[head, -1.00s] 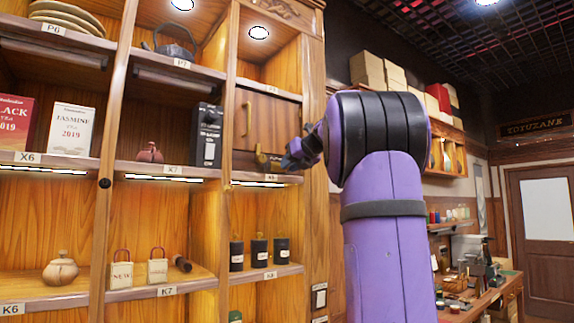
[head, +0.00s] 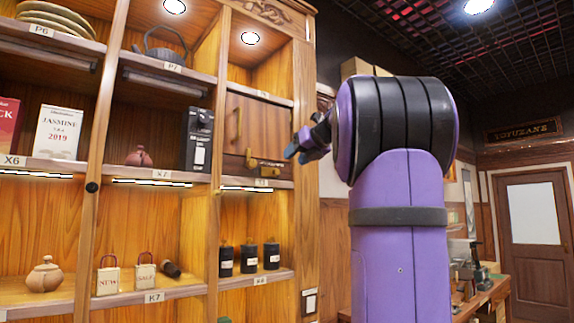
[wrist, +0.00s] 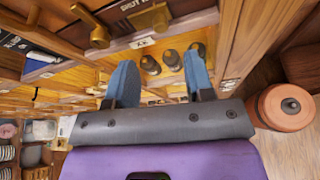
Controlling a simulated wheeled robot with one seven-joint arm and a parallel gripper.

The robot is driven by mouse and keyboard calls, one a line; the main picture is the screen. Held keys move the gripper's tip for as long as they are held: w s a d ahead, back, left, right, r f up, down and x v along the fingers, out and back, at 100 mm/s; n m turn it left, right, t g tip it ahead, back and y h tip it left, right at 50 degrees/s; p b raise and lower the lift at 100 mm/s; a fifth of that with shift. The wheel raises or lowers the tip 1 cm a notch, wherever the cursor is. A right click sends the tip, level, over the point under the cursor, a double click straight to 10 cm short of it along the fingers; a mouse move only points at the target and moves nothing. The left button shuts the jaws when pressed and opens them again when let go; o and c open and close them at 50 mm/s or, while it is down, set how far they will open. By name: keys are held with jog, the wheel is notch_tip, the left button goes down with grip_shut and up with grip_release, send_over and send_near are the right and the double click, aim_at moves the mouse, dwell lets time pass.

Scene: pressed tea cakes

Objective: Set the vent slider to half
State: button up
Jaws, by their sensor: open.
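The vent slider appears to be a brass block (wrist: 150,18) at the top of the wrist view. Lettering that reads partly "SHUT" is beside it. In the head view a small brass fitting (head: 267,171) sits at the bottom of the wooden door (head: 262,128); the slider's exact setting cannot be read. A brass handle (wrist: 92,32) is left of the block in the wrist view. My gripper (head: 308,147) is right of the fitting in the head view, apart from it. In the wrist view its blue fingers (wrist: 160,80) are spread with nothing between them.
A wooden shelf board (head: 275,184) runs under the door. Dark canisters (head: 248,257) stand on the shelf below. A round reddish object (wrist: 285,106) is right of my gripper in the wrist view.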

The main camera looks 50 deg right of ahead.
jog(key=shift+v, duration=1.4)
jog(key=s+a+f+n+g+y, duration=0.1)
jog(key=a+f+n+g+y, duration=0.15)
jog(key=a+f+n, duration=0.85)
jog(key=s+a+f+n+g+y, duration=0.1)
jog(key=a+f+n+g, duration=0.2)
jog(key=a+f+n, duration=0.9)
jog(key=s+a+f+n+g, duration=0.1)
jog(key=s+a+f+n, duration=0.5)
jog(key=f+n, duration=0.2)
jog(key=s+a+f+n+g+h, duration=0.1)
jog(key=s+a+f+n, duration=0.5)
jog(key=a+f+n, duration=0.1)
jog(key=shift+s+a+f+n+g, duration=0.35)
jog(key=shift+f+n, duration=0.55)
jog(key=shift+n, duration=0.2)
